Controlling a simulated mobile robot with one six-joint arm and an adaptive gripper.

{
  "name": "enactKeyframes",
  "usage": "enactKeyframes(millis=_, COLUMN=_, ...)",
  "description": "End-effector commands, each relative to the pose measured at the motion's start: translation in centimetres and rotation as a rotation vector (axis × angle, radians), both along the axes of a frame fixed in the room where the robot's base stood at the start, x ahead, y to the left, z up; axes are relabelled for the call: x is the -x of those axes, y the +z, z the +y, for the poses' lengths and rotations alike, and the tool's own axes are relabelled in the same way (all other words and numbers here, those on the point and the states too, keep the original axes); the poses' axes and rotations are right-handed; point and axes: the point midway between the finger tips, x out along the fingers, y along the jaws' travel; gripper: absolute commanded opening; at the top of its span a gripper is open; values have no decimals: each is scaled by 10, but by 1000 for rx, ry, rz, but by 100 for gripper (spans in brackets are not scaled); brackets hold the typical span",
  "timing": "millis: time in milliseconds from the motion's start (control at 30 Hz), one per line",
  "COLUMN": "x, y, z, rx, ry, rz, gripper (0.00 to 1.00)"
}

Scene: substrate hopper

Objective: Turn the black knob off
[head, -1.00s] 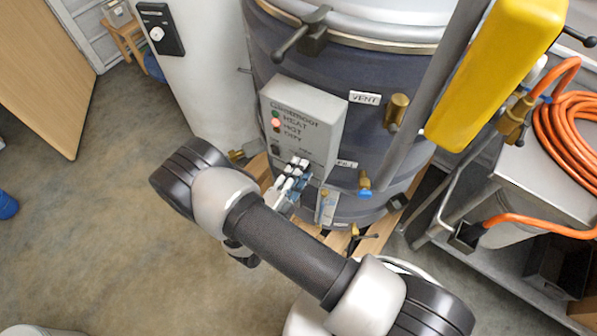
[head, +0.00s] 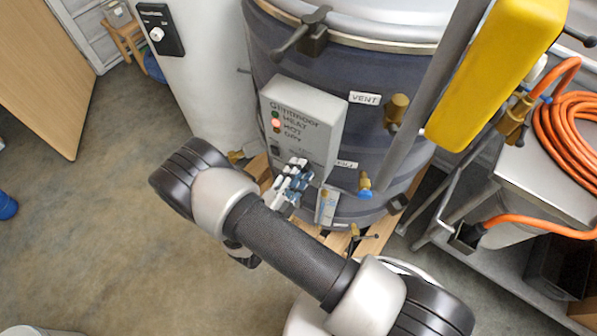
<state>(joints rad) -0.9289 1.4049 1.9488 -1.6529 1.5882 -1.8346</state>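A grey control box (head: 312,115) is fixed to the front of the dark drum (head: 365,75). It has a column of small lights, and a red one (head: 276,123) is lit. My gripper (head: 298,168) is at the lower part of this box, with its fingertips against or very near the face. The black knob cannot be made out; the gripper covers that part of the box. Whether the fingers are open or shut on something is too small to tell. A small dark square (head: 275,150) shows at the box's lower left.
Brass valves (head: 396,108) and a blue-tipped tap (head: 365,184) stick out of the drum right of the gripper. A yellow panel (head: 495,70) and a steel cart with orange hose (head: 570,135) stand at the right.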

Motion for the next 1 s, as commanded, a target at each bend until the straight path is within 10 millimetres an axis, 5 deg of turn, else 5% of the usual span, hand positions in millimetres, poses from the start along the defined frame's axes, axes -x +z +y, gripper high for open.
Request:
enactKeyframes(millis=233, x=0, y=0, z=0, rx=-1, ry=0, rz=-1, gripper=54)
enactKeyframes(millis=633, x=4, y=0, z=3, rx=-2, ry=2, rz=-1, gripper=54)
enactKeyframes(millis=1000, x=64, y=0, z=42, rx=-2, ry=8, rz=-1, gripper=54)
